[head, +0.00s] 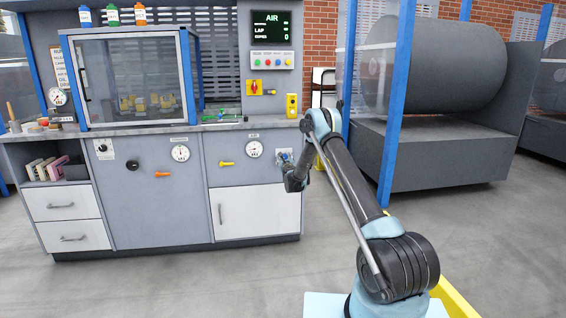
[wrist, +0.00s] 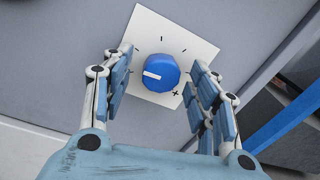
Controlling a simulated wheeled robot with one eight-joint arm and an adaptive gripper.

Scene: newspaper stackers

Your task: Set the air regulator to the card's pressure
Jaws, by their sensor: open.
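The air regulator's blue knob (wrist: 161,72) sits on a white square plate (wrist: 150,25) with tick marks and a plus sign. A white pointer line on the knob points left in the wrist view. My gripper (wrist: 168,92) is open, with one finger on each side of the knob and gaps visible between. In the head view my gripper (head: 284,160) is at the cabinet front, partly covering the regulator plate (head: 281,154). An air gauge (head: 254,149) is on the panel left of it; its reading is too small to tell. A card (head: 60,68) with printed lines hangs at the upper left.
A screen reading AIR, LAP (head: 270,27) stands above the counter. A yellow lever (head: 227,163), another gauge (head: 180,153) and an orange lever (head: 163,174) are on the cabinet front. A blue post (head: 397,100) and a large roll (head: 435,65) stand right. The floor in front is clear.

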